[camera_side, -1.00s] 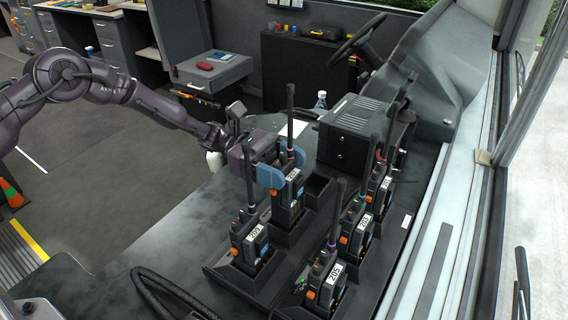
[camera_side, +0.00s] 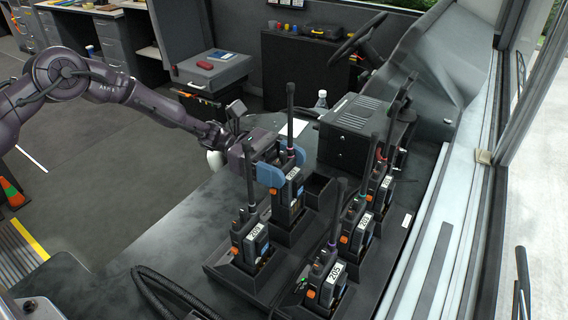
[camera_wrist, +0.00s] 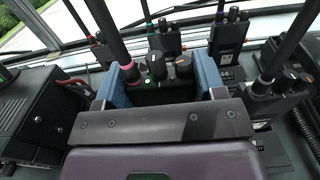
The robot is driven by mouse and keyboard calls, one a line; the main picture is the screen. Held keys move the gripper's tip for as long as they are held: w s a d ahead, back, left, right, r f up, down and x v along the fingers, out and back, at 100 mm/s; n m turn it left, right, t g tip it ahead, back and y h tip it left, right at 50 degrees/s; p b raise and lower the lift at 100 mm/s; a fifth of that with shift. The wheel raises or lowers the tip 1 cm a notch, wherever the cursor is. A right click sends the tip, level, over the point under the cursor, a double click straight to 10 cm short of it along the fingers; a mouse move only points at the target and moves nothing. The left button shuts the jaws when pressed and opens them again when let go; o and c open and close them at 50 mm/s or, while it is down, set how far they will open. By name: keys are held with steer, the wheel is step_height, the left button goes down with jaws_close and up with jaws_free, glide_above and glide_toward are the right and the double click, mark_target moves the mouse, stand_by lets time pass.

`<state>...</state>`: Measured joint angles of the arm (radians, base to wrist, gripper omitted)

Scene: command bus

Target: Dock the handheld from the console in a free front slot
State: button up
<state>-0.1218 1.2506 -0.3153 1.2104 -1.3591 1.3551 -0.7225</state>
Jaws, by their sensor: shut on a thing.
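My gripper (camera_side: 273,174), with blue fingers, is shut on a dark handheld radio (camera_side: 291,193) with a white number label, an orange button and a tall antenna. The radio stands upright at the middle position of the charger rack's left row; its lower end appears to be in the slot, but I cannot tell whether it is fully seated. In the wrist view the radio (camera_wrist: 165,92) shows its top knobs, a pink antenna ring and a small green light between the fingers. An empty slot (camera_side: 318,187) is just behind and right of it. The console (camera_side: 353,128) is beyond.
Another radio (camera_side: 250,240) stands in the same row, nearer the camera. Several radios, including one labelled 205 (camera_side: 326,281), fill the right row. Their tall antennas rise close around my gripper. A bottle (camera_side: 321,100) stands behind. The counter left of the rack is clear.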

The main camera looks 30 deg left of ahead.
mark_target(283, 152)
steer(key=shift+f, duration=2)
steer(key=o, duration=1.4)
steer(key=shift+f, duration=0.1)
steer(key=shift+r, duration=3.6)
